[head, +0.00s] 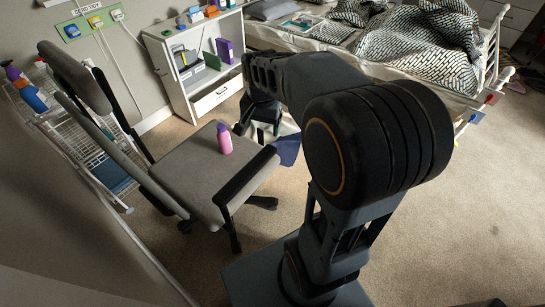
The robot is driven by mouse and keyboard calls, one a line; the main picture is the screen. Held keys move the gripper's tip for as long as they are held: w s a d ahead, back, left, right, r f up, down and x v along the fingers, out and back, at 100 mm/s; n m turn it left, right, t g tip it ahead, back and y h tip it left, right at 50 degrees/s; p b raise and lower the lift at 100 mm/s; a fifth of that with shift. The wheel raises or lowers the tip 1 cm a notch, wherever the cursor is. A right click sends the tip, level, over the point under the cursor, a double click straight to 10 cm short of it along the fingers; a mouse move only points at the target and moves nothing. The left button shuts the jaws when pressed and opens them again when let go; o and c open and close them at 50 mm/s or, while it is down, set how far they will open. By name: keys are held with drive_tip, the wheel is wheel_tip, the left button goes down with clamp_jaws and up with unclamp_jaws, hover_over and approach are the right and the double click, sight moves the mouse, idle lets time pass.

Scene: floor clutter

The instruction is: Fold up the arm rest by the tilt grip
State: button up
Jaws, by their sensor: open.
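A grey office chair (180,175) stands left of my arm. A long black arm rest (246,175) runs along the right side of its seat, lying low. I cannot make out a separate tilt grip on it. My gripper (257,128) is open and points down close to the far end of this arm rest. Whether it touches the arm rest cannot be told. My own arm hides part of the area behind and right of the gripper. A pink bottle (224,139) stands upright on the seat, just left of the gripper.
A white wire rack (85,150) with bottles stands left of the chair. A white shelf unit (180,85) is behind it. A bed (330,45) is at the back. Dark blue cloth (288,151) lies on the floor by the chair. The carpet at right (450,200) is clear.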

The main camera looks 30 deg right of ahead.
sight(268, 150)
drive_tip(key=w+d+f+m+b, duration=0.1)
drive_tip(key=f+b, duration=0.1)
drive_tip(key=f, duration=0.4)
drive_tip(key=w+d+f+m+b, duration=0.1)
drive_tip(key=w+f, duration=0.1)
drive_tip(key=f, duration=0.4)
drive_tip(key=w+d+f+m+g+b, duration=0.1)
drive_tip(key=d+f+m+b, duration=0.1)
drive_tip(key=f, duration=0.4)
drive_tip(key=shift+w+f+b, duration=0.15)
drive_tip(key=shift+w+b, duration=0.15)
drive_tip(key=shift+w, duration=0.1)
